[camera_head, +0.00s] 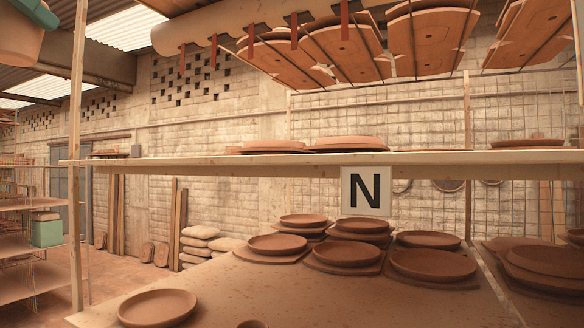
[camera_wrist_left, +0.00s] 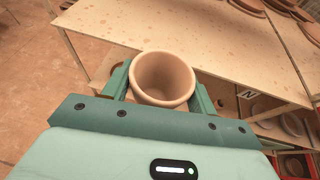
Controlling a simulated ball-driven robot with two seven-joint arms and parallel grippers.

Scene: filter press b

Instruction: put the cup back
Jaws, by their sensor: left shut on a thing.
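The cup (camera_wrist_left: 163,80) is a plain terracotta vessel with a round open mouth. In the left wrist view it sits between the two green fingers of my left gripper (camera_wrist_left: 161,90), which is shut on it. Its mouth faces the wrist camera and its inside looks empty. In the head view, part of the cup (camera_head: 18,42) and a green part of my left gripper (camera_head: 36,13) show at the top left corner, cut off by the picture edge and high above the lower board. My right gripper is in neither view.
The lower board (camera_head: 220,285) holds several terracotta plates, one (camera_head: 157,307) near its front left. A small brown round thing (camera_head: 251,324) is cut off at the bottom edge. An upper shelf (camera_head: 230,165) with an N sign (camera_head: 366,191) crosses above. A post (camera_head: 77,220) stands left.

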